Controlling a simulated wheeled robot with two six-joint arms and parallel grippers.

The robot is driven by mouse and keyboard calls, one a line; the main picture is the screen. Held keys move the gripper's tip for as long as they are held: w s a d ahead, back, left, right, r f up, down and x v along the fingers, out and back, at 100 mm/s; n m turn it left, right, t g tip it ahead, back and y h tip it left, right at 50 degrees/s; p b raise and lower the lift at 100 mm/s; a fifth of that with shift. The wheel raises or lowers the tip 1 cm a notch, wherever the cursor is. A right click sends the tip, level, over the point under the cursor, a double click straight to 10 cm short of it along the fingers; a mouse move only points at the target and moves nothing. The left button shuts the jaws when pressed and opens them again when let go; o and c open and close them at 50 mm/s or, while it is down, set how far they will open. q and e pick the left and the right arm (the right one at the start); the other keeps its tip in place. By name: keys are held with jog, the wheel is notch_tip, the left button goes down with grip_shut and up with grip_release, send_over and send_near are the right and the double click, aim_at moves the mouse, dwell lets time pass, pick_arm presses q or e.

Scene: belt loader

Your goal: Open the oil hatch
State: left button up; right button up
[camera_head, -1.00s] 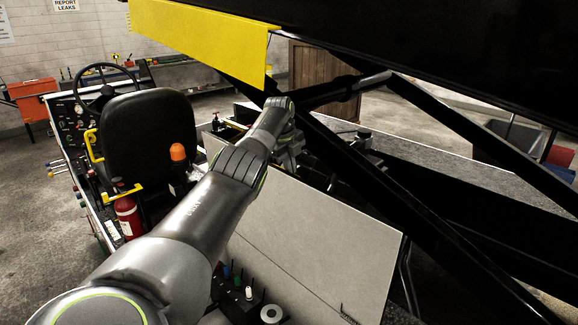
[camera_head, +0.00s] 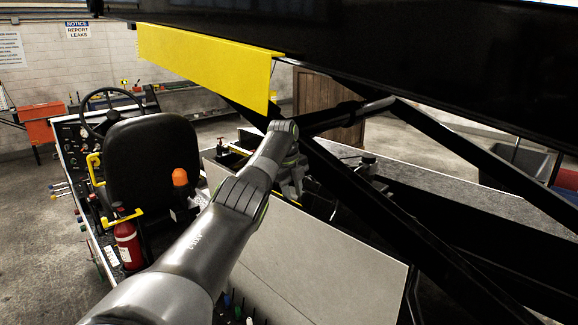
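A light grey flat panel (camera_head: 318,248), which looks like the hatch lid, stands tilted in the lower middle of the head view. My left arm comes in from the lower left and crosses in front of the panel. My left gripper (camera_head: 292,188) is at the panel's upper edge, near the dark opening behind it. Its fingers are small and partly hidden by the wrist, so I cannot tell whether they are open or touch the panel. My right gripper is not in view.
Black diagonal beams (camera_head: 385,200) rise close to the right of my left gripper. A yellow plate (camera_head: 205,65) hangs above. The driver's seat (camera_head: 152,165), steering wheel (camera_head: 110,112), orange-capped item (camera_head: 180,178) and red extinguisher (camera_head: 127,243) stand to the left.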

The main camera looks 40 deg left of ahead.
pick_arm(q)
notch_tip(320, 180, up, 14)
jog(key=s, duration=0.2)
jog(key=shift+s+a+f+b, duration=0.15)
jog(key=shift+f+b, duration=0.1)
jog(key=shift+b, duration=0.2)
jog(key=shift+f, duration=0.1)
